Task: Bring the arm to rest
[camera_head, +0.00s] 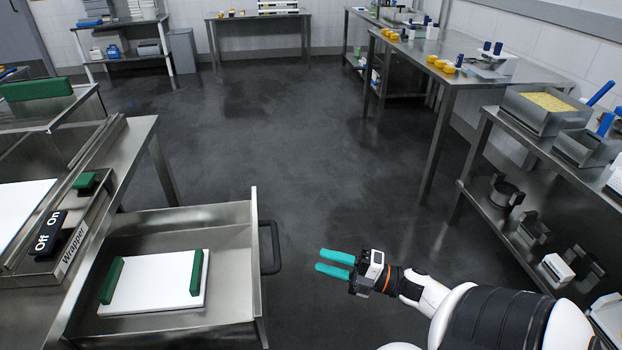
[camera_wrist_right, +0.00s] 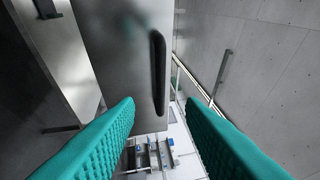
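My right arm comes in from the lower right in the head view. Its gripper (camera_head: 319,262) has two teal fingers held apart with nothing between them. It is in the air to the right of an open steel drawer (camera_head: 230,213), apart from the drawer's black handle (camera_head: 270,247). In the right wrist view the gripper (camera_wrist_right: 161,102) is open too, with a dark upright handle (camera_wrist_right: 158,75) on a steel panel beyond the fingertips. My left gripper and left arm are out of view.
The drawer holds a white board (camera_head: 155,285) with green grips, under a machine marked Wrapper (camera_head: 73,249). A steel shelf unit (camera_head: 540,150) with trays stands at the right. A steel table (camera_head: 450,75) with orange items is behind it. The grey floor (camera_head: 270,140) between is clear.

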